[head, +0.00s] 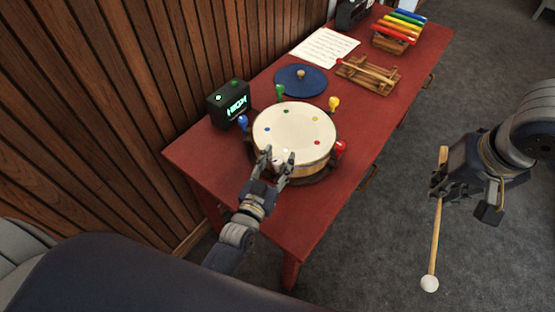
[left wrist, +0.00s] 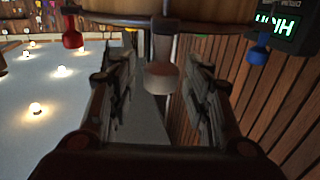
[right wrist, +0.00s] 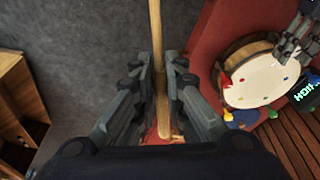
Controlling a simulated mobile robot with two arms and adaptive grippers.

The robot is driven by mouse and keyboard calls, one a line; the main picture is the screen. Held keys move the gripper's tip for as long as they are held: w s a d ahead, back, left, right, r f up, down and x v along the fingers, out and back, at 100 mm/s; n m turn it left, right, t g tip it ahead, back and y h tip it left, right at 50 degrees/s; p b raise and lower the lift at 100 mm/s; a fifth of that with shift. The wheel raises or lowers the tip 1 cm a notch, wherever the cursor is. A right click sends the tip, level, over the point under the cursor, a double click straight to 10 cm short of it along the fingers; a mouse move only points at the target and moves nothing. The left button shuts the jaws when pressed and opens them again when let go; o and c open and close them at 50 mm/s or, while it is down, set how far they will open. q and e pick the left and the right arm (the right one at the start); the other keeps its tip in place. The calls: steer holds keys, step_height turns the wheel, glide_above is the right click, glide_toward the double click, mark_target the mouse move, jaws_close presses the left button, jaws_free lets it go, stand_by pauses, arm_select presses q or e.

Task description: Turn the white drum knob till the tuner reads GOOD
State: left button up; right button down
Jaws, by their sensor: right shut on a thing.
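The drum (head: 295,130) stands on the red table with coloured knobs around its rim. The white knob (left wrist: 162,76) shows in the left wrist view between the fingers of my left gripper (left wrist: 160,85), with a gap on both sides. In the head view my left gripper (head: 273,162) is at the drum's near side, open. The tuner (head: 229,102) is a black box left of the drum; its green display reads HIGH. My right gripper (head: 462,178) is shut on a mallet (head: 436,240) with a white ball head, held beyond the table's right edge, over the floor.
Blue (head: 242,121), green (head: 280,92), yellow (head: 334,103) and red (head: 340,147) knobs surround the drum. Behind it lie a blue disc (head: 301,80), a sheet (head: 324,47), a wooden rack (head: 368,75) and a xylophone (head: 398,31). A wood-panelled wall (head: 110,100) borders the table's left side.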

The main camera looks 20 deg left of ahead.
arm_select(q)
steer(key=shift+s, duration=0.1)
steer(key=shift+s+f, duration=0.1)
steer(key=shift+s, duration=0.3)
steer(key=s+a, duration=0.1)
steer(key=s, duration=1)
